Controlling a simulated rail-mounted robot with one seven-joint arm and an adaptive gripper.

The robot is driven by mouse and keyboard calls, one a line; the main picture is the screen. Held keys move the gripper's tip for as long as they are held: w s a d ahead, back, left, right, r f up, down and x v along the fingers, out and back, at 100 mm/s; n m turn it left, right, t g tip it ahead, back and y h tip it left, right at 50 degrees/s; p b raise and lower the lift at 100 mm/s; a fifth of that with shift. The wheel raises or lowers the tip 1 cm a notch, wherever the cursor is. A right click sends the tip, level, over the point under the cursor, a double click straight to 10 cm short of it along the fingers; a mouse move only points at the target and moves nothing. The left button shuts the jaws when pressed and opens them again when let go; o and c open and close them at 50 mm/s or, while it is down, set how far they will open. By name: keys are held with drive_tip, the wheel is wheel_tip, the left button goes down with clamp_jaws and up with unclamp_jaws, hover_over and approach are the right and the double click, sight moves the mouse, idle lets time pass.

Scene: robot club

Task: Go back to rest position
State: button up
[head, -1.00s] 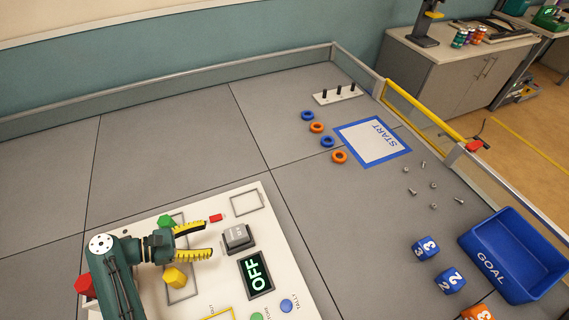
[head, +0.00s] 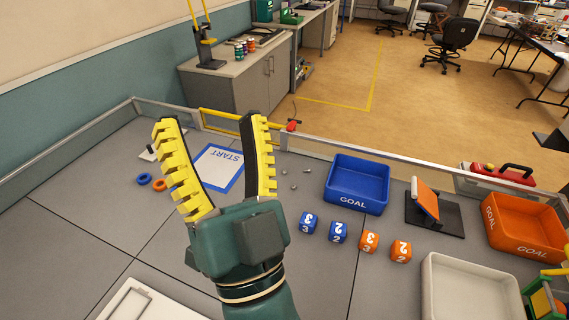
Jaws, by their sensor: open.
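My gripper (head: 206,160) is in the head view, raised in front of the camera. Its two yellow-toothed fingers are spread apart and point up, with nothing between them. It hides part of the grey floor and the left side of the START square (head: 218,168). The fingers look well above the floor, not touching anything.
A blue GOAL bin (head: 357,184) and an orange GOAL bin (head: 524,227) stand to the right. Blue cubes (head: 309,222) and orange cubes (head: 369,241) sit before them. A white tray (head: 470,292) lies lower right. A low wall (head: 415,184) edges the field.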

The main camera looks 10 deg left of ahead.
drive_tip(key=s+d+f+m+h, duration=0.1)
drive_tip(key=s+d+f+h, duration=0.1)
drive_tip(key=d+h, duration=1)
drive_tip(key=d+f, duration=0.1)
drive_tip(key=d, duration=0.4)
drive_tip(key=shift+s+g+h, duration=0.15)
drive_tip(key=shift+g+h, duration=0.15)
drive_tip(key=shift+g, duration=0.1)
drive_tip(key=shift+f, duration=0.1)
